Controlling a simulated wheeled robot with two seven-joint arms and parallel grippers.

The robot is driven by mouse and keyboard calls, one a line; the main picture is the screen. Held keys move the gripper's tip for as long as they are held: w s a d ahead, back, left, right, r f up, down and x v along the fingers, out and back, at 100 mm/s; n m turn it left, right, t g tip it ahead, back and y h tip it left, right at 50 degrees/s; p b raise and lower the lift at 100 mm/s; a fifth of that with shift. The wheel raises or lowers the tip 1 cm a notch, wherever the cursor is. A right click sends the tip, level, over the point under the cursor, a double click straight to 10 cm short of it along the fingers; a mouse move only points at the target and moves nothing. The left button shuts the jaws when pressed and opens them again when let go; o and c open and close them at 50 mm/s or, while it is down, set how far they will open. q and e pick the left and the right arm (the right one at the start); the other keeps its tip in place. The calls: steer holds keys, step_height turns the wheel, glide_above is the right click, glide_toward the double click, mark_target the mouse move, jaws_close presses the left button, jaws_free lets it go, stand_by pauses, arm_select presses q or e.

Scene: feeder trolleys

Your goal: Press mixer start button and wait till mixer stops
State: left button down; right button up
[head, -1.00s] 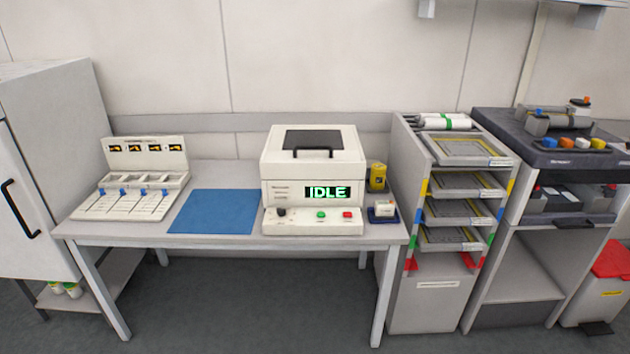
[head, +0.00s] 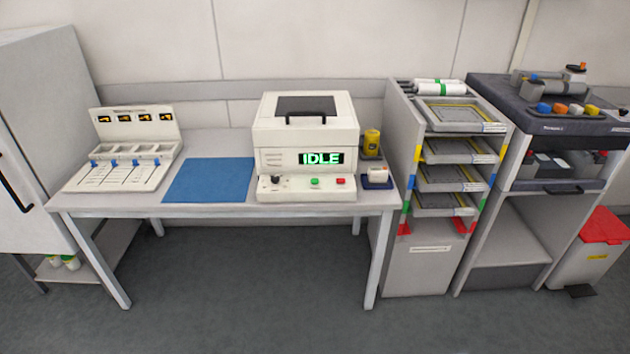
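The mixer (head: 277,161) is a white box with a dark window and black handle on its closed lid. It stands on the right part of the grey table (head: 225,208). Its display (head: 321,158) reads IDLE in green. On its front panel are a black knob (head: 276,180), a green button (head: 315,181) and a red button (head: 340,182). Which button is the start button is not readable; the labels are too small. Neither of my grippers is in view.
A blue mat (head: 208,180) lies left of the mixer, with a white compartment holder (head: 125,160) farther left. A yellow container (head: 371,142) and a small blue-based item (head: 377,177) sit right of it. A tray rack (head: 430,255) stands close to the table's right end. The floor in front is clear.

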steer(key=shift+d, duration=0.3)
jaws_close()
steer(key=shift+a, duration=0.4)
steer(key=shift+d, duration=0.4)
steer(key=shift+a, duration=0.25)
